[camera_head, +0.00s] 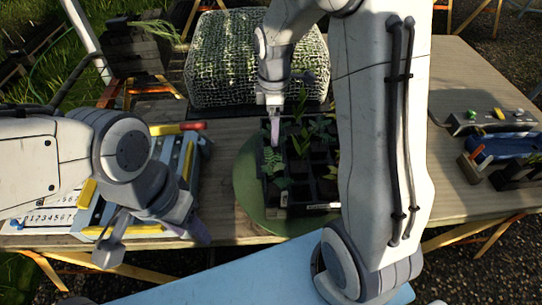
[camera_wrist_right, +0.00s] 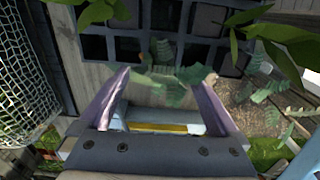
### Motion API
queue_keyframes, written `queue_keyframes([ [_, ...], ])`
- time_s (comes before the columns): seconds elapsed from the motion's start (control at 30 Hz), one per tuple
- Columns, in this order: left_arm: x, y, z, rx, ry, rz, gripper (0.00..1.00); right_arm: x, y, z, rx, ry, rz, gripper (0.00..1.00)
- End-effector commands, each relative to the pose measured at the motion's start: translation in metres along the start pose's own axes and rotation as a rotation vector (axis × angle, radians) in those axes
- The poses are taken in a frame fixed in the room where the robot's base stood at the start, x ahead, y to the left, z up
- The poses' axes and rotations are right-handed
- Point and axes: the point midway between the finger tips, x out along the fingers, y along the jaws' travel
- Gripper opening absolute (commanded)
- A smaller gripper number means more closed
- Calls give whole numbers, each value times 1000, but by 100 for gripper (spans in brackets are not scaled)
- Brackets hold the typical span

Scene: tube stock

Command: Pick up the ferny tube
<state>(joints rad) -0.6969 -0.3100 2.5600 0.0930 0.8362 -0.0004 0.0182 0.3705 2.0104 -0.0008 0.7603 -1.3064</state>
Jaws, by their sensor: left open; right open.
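Ferny seedlings stand in a black divided tray (camera_head: 296,211); a bright one (camera_head: 273,160) is at its left side, and a darker one (camera_head: 322,127) farther back. My right gripper (camera_head: 275,140) points down, open, over the tray's left part, close to the bright ferny plant. In the right wrist view, ferny leaves (camera_wrist_right: 172,86) show between the spread fingers of this gripper (camera_wrist_right: 164,84); I cannot tell whether they touch. The tubes under the leaves are hidden. My left gripper (camera_head: 155,240) is open and empty at the lower left, away from the tray.
The tray sits on a round green disc (camera_head: 246,185) on a wooden table (camera_head: 450,80). Broad-leaved plants (camera_head: 303,103) crowd beside the ferny ones. A mesh-covered block (camera_head: 235,60) stands behind. A blue tray (camera_head: 505,147) lies at the right. My right arm hides part of the table.

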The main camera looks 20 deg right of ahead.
Motion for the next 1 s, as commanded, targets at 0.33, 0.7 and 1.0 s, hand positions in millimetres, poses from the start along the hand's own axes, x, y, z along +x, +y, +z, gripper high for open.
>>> queue_keyframes([
  [0.33,-2,0,0,0,0,0,50,41,-2,-2,-3,0,-2,97],
  [0.7,-10,1,-1,0,0,0,50,88,-3,-2,-3,1,-2,97],
  [1.0,-10,1,0,0,0,0,50,91,-3,-2,-3,2,1,86],
])
